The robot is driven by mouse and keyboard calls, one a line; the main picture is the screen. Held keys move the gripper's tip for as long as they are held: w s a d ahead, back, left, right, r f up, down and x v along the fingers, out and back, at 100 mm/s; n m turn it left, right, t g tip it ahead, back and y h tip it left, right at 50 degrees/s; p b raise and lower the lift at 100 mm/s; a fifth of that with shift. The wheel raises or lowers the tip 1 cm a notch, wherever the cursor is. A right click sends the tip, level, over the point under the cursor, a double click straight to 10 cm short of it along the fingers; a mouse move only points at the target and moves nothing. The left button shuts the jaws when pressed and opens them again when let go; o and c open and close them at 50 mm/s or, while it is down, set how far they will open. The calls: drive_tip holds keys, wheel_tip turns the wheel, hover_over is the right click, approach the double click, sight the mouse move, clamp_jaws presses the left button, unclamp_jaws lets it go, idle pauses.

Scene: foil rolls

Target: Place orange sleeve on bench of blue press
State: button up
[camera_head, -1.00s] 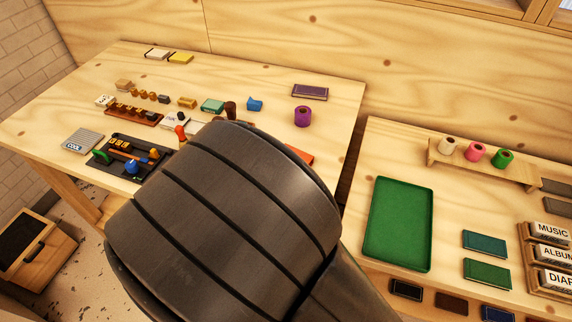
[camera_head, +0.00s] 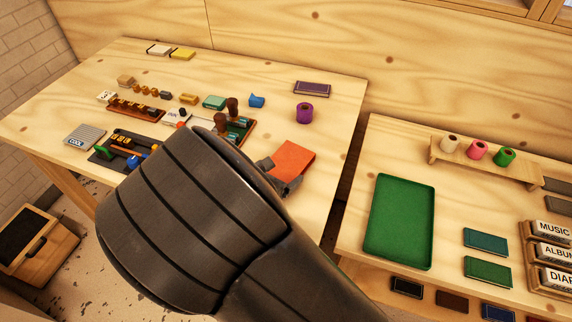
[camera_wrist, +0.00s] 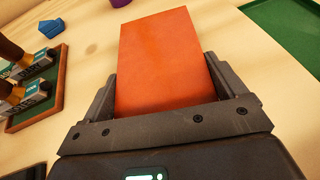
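The orange sleeve (camera_head: 294,158) is a flat orange rectangle near the front right of the left table. In the wrist view the sleeve (camera_wrist: 165,60) lies between the fingers of my gripper (camera_wrist: 164,90), one finger close along each side edge. I cannot tell whether the fingers press on it. In the head view my gripper (camera_head: 280,178) is at the sleeve's near end, partly hidden by my arm. A black tray (camera_head: 100,160) holds small devices with a green handle and a blue part (camera_head: 134,161). I cannot tell for sure that this is the blue press.
A board with brown-handled stamps (camera_head: 234,122) stands left of the sleeve; it also shows in the wrist view (camera_wrist: 40,110). A purple roll (camera_head: 304,113) and blue block (camera_head: 257,101) are behind. A green tray (camera_head: 400,220) lies on the right table, across a gap.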

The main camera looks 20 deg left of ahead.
drive_tip(key=c, duration=0.6)
drive_tip(key=shift+r, duration=0.1)
drive_tip(key=shift+r, duration=0.45)
drive_tip(key=r, duration=0.1)
drive_tip(key=d+r, duration=0.1)
drive_tip(key=r, duration=0.1)
drive_tip(key=shift+w+r, duration=0.1)
drive_tip(key=shift+r, duration=0.2)
drive_tip(key=w+d+r, duration=0.2)
drive_tip(key=d+r, duration=0.4)
drive_tip(key=d, duration=0.5)
drive_tip(key=shift+m+h, duration=0.4)
drive_tip(key=shift+h, duration=0.1)
drive_tip(key=w+d+f, duration=0.2)
drive_tip(key=w+d, duration=0.3)
drive_tip(key=d, duration=0.2)
drive_tip(key=w+d+f, duration=0.2)
drive_tip(key=w+d, duration=0.4)
drive_tip(key=d, duration=0.2)
drive_tip(key=w+d+f, duration=0.2)
drive_tip(key=w+d, duration=0.3)
drive_tip(key=d, duration=0.3)
drive_tip(key=shift+w+d+f, duration=0.2)
drive_tip(key=shift+w+f, duration=0.15)
drive_tip(key=shift+w, duration=0.05)
